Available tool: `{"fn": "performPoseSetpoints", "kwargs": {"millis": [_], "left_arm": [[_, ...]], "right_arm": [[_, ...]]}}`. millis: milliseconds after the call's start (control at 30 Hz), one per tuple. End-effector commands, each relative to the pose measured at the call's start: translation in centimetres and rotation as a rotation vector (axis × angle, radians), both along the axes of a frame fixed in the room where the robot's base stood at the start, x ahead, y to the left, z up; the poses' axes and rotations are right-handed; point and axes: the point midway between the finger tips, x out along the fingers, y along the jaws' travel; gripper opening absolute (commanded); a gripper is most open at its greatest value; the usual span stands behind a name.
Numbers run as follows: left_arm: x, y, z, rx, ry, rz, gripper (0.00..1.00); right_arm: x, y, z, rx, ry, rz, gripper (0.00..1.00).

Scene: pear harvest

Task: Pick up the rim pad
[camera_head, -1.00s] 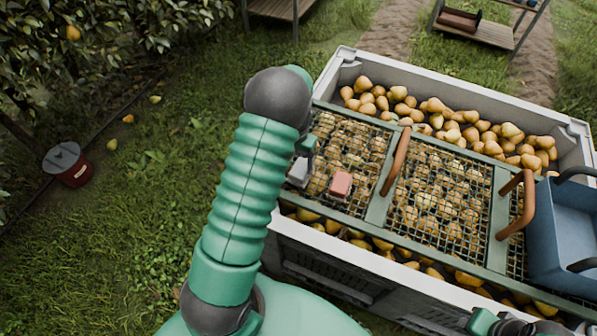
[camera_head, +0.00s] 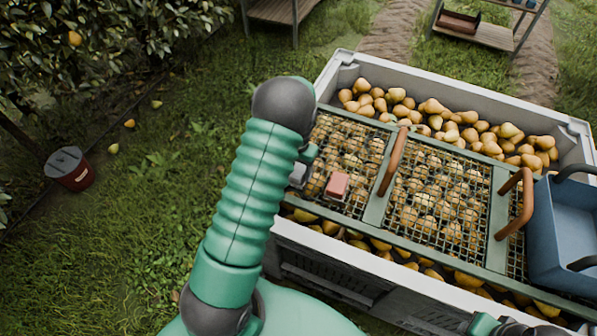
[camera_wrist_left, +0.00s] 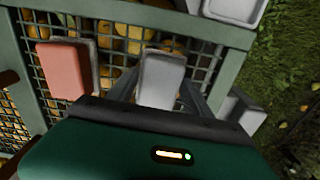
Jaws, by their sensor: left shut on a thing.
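The rim pad, a pale grey block (camera_wrist_left: 160,78), shows in the middle of the left wrist view, between the slim dark fingers of my left gripper (camera_wrist_left: 164,92), which is shut on it. In the head view it shows in part as a grey block (camera_head: 298,175) beside the end of my left arm, over the left edge of the mesh. My left gripper (camera_head: 304,163) is partly hidden there by the arm. A red block (camera_wrist_left: 65,70) is beside the pad, over the mesh; it also shows in the head view (camera_head: 337,186). Part of my right arm shows at the bottom right; its fingers are unclear.
A grey-white crate (camera_head: 450,83) full of pears carries green-framed mesh panels (camera_head: 376,208) with brown handles (camera_head: 394,160). A blue bin (camera_head: 562,235) stands at its right end. Another grey block (camera_wrist_left: 242,110) is right of the gripper. A red bucket (camera_head: 72,170) stands on the grass.

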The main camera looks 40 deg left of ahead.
Motion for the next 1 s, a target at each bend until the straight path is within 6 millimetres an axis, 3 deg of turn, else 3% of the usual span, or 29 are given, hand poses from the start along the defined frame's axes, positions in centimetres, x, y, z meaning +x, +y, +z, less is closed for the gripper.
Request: {"fn": "performPoseSetpoints", "kwargs": {"millis": [167, 433, 1000], "left_arm": [[0.0, 0.0, 0.6, 0.000, -0.001, 0.001, 0.17], [0.1, 0.0, 3.9, 0.000, -0.002, 0.000, 0.17], [-10.8, -9.5, 5.0, -0.001, 0.000, -0.002, 0.17]], "right_arm": [[0.0, 0.0, 0.2, 0.000, 0.000, 0.000, 0.36], [0.0, 0.0, 1.2, 0.000, 0.000, 0.000, 0.36], [0.0, 0.0, 2.4, 0.000, 0.000, 0.000, 0.36]]}}
